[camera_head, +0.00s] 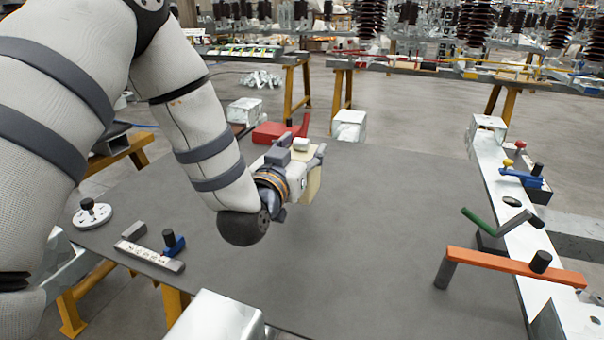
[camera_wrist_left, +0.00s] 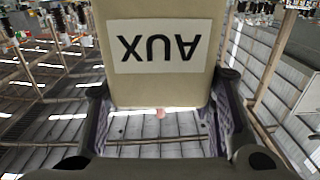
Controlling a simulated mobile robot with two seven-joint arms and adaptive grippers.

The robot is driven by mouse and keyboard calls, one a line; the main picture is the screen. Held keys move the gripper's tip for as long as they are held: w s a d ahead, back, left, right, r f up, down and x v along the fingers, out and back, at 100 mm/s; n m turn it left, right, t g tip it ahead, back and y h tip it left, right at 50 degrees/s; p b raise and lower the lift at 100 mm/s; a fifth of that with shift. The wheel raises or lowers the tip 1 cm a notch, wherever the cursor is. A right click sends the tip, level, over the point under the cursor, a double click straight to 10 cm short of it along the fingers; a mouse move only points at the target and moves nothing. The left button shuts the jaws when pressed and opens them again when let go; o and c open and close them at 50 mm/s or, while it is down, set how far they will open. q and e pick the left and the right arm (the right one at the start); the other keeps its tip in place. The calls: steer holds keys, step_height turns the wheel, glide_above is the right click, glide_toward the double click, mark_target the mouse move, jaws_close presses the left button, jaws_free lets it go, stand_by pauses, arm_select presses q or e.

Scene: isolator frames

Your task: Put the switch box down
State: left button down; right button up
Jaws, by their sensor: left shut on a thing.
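The switch box (camera_head: 314,184) is a small beige box, held over the grey tabletop near its middle. In the left wrist view the switch box (camera_wrist_left: 158,85) fills the upper middle, with a white AUX label upside down on its face. My left gripper (camera_head: 303,155) is shut on it, with one finger on each side in the left wrist view. The wrist and gripper hide part of the box in the head view. I cannot tell how high its lower edge is above the table. My right gripper is not in view.
The grey table (camera_head: 390,240) is clear around and right of the box. A red part (camera_head: 275,132) lies behind it. An orange lever (camera_head: 512,266) and a green-handled crank (camera_head: 486,224) stand right.

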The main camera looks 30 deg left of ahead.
arm_select(q)
steer(key=shift+w+a+f, duration=0.45)
steer(key=shift+a+f, duration=0.05)
steer(key=shift+f, duration=0.25)
steer(key=f, duration=0.2)
steer(key=f+b, duration=0.1)
steer(key=f, duration=0.1)
steer(key=shift+w+a, duration=0.15)
steer(key=shift+a, duration=0.1)
steer(key=shift+r, duration=0.3)
steer(key=shift+f, duration=0.25)
steer(key=c, duration=0.7)
jaws_free()
steer(key=shift+c, duration=0.2)
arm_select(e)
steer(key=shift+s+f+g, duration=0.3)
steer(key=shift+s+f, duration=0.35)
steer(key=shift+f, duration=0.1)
arm_select(q)
steer(key=shift+r, duration=0.1)
